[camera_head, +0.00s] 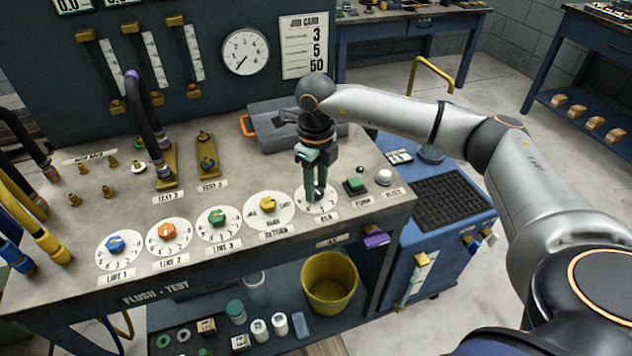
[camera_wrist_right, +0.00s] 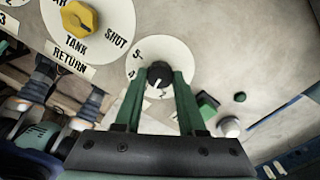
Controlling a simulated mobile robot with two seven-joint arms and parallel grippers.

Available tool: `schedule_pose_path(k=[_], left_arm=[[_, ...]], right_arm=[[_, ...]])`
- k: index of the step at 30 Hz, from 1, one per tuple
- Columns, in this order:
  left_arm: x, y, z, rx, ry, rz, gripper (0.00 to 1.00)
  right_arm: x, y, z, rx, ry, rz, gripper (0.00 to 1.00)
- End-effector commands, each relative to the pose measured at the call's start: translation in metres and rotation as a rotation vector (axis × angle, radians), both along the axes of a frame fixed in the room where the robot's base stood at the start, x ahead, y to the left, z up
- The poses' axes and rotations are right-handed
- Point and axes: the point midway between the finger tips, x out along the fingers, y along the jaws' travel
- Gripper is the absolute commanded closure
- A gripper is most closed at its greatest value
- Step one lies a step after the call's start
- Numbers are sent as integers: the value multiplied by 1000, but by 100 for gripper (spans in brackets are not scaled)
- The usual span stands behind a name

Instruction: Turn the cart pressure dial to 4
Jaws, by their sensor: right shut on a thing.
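A round white dial (camera_wrist_right: 173,48) with a black knob (camera_wrist_right: 159,72) lies on the bench top, rightmost in the row of dials. Its plate also shows in the head view (camera_head: 327,203), partly behind my fingers. My right gripper (camera_head: 316,193) points down over it. In the right wrist view its two green fingers (camera_wrist_right: 162,84) are shut on the sides of the black knob. A white mark on the knob points toward the lower part of the plate. A 5 shows at the plate's upper left; other digits are partly hidden, so the exact setting cannot be read. My left gripper is out of view.
A yellow-knobbed dial (camera_head: 268,205) stands just left. A green button (camera_head: 355,185) and a white button (camera_head: 384,176) stand close on the right. A grey case (camera_head: 275,130) lies behind. A blue cart (camera_head: 440,260) stands right of the bench. A gauge (camera_head: 245,52) and job card (camera_head: 304,44) are on the panel.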

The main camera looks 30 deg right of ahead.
Motion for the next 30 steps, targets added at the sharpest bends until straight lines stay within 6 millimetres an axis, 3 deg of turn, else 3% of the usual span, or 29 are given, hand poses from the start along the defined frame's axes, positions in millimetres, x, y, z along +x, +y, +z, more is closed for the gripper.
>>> schedule_pose_path(k=[18,30], left_arm=[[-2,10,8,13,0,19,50],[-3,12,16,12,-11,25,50]], right_arm=[[1,0,3,1,-4,-584,100],[1,0,2,2,-4,-868,100]])
